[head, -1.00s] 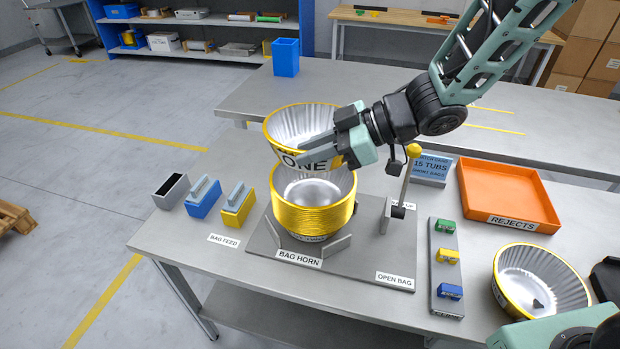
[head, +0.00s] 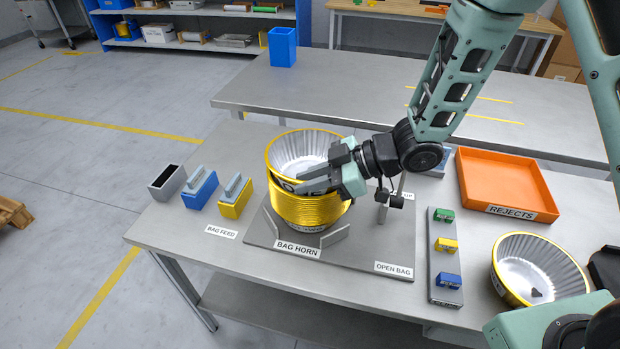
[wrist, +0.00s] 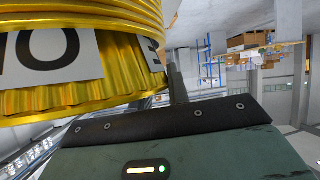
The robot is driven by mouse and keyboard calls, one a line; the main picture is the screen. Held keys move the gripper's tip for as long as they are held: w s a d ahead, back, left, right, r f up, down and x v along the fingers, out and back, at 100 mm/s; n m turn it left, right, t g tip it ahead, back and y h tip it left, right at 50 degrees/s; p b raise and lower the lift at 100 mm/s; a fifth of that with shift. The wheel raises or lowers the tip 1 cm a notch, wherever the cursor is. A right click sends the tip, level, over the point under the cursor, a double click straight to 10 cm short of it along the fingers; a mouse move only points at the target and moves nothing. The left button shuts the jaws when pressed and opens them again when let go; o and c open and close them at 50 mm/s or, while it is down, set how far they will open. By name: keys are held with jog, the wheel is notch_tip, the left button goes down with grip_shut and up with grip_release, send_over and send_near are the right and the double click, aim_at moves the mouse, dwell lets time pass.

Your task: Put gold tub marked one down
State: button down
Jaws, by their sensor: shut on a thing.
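The gold-rimmed tub with the "ONE" label (head: 301,152) sits at the top of a stack of nested gold tubs (head: 310,210) on the bag horn, almost level. My gripper (head: 325,180) is shut on its near right side and partly covers the label. Whether the tub's weight rests on the stack cannot be told. In the wrist view, the tub's gold fluted wall and part of the label (wrist: 45,55) fill the upper left, with gold rims just above.
The horn's base plate (head: 345,262) has upright side guides. A lever post stands right of the stack, partly behind my arm. An orange rejects tray (head: 508,180), another gold-rimmed tub (head: 540,268) and a strip of coloured blocks (head: 445,255) lie right. Coloured holders (head: 200,188) stand left.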

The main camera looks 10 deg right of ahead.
jog(key=shift+f+b, duration=0.35)
jog(key=shift+f, duration=0.2)
jog(key=c, duration=1.3)
grip_release()
